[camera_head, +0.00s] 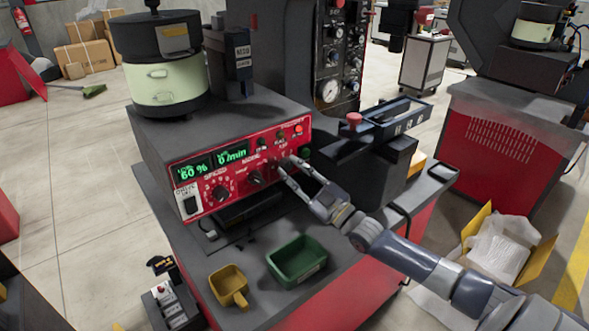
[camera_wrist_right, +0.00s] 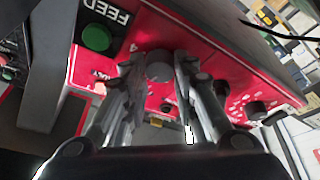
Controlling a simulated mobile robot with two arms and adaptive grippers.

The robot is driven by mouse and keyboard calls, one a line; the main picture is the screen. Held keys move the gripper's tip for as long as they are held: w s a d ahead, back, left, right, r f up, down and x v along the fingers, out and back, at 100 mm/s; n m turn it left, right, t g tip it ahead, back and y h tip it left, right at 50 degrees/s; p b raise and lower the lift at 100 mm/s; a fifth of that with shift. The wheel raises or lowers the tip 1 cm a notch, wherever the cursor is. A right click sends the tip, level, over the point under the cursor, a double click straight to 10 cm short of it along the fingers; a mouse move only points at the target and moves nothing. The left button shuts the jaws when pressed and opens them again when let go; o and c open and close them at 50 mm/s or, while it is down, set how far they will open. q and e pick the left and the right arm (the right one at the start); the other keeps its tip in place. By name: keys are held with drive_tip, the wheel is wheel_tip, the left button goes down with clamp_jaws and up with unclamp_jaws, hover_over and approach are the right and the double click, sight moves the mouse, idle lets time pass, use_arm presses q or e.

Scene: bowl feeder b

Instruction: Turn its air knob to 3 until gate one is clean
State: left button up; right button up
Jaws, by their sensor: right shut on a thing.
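The red control panel (camera_head: 240,165) is on the front of the feeder base and shows green readouts, "60 %" and "0/min". My right gripper (camera_head: 287,165) is at the panel's right part, shut on a dark round knob (camera_wrist_right: 159,66) in the right wrist view, one finger on each side. The knob's pointer and most of its label are hidden; a "4" is printed close by. Two other dark knobs, one at the left (camera_head: 220,193) and one in the middle (camera_head: 256,178), are free. I cannot make out gate one. My left gripper is not in view.
A green FEED button (camera_wrist_right: 97,37) is close to the held knob. The feeder bowl (camera_head: 163,85) stands on top of the base. A green bin (camera_head: 297,262) and a yellow scoop (camera_head: 229,286) lie on the bench below the panel.

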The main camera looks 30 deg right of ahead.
drive_tip(key=m+h+p, duration=0.1)
drive_tip(key=m, duration=0.2)
drive_tip(key=m+h+p, duration=0.1)
drive_tip(key=m, duration=0.1)
drive_tip(key=shift+a+m+t+h, duration=0.1)
drive_tip(key=shift+m+t+h, duration=0.2)
drive_tip(key=shift+m+t, duration=0.1)
drive_tip(key=shift+m+h+p, duration=0.75)
drive_tip(key=shift+m+h, duration=0.15)
drive_tip(key=shift+m, duration=0.8)
drive_tip(key=o, duration=1.1)
drive_tip(key=shift+c, duration=0.2)
drive_tip(key=v, duration=1.2)
